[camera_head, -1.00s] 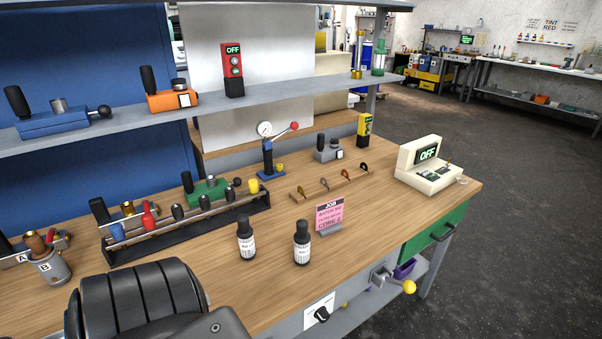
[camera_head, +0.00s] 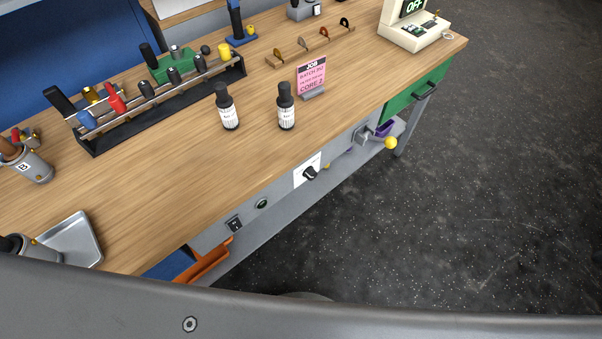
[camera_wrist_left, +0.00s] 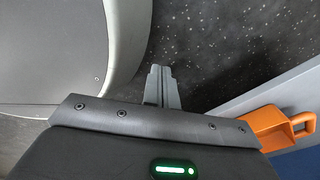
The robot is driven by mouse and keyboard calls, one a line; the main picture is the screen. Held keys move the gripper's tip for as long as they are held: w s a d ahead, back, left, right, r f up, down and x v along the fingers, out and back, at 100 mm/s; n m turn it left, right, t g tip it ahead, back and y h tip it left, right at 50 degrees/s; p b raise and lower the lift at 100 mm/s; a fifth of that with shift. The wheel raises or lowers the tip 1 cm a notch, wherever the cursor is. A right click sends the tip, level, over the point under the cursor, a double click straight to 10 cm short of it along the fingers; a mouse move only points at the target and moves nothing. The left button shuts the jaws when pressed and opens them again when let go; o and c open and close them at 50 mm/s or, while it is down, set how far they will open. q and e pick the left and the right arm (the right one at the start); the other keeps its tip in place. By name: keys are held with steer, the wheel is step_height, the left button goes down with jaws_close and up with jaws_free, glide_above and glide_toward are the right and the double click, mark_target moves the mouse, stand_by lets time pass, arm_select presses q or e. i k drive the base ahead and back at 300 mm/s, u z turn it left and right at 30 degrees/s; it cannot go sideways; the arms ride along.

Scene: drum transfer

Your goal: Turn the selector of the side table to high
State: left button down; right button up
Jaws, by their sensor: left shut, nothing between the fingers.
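The selector is a black knob (camera_head: 310,173) on a white plate (camera_head: 300,178) on the front face of the wooden-topped table (camera_head: 215,165). The plate's markings are too small to read, so I cannot tell its setting. My left gripper (camera_wrist_left: 162,72) shows in the left wrist view, shut and empty, above dark speckled floor. It is apart from the selector, which is outside that view. Neither gripper shows in the head view.
A switch (camera_head: 234,223), a green round button (camera_head: 262,203) and a yellow-knobbed handle (camera_head: 390,142) are on the table's front. An orange container (camera_head: 207,262) sits below, also in the wrist view (camera_wrist_left: 268,127). Two bottles (camera_head: 286,112) stand above the selector. Floor at right is clear.

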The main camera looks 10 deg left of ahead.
mark_target(307, 171)
steer(key=i, duration=0.4)
steer(key=u, duration=3.05)
steer(key=k, duration=2.55)
steer(key=z, duration=2.15)
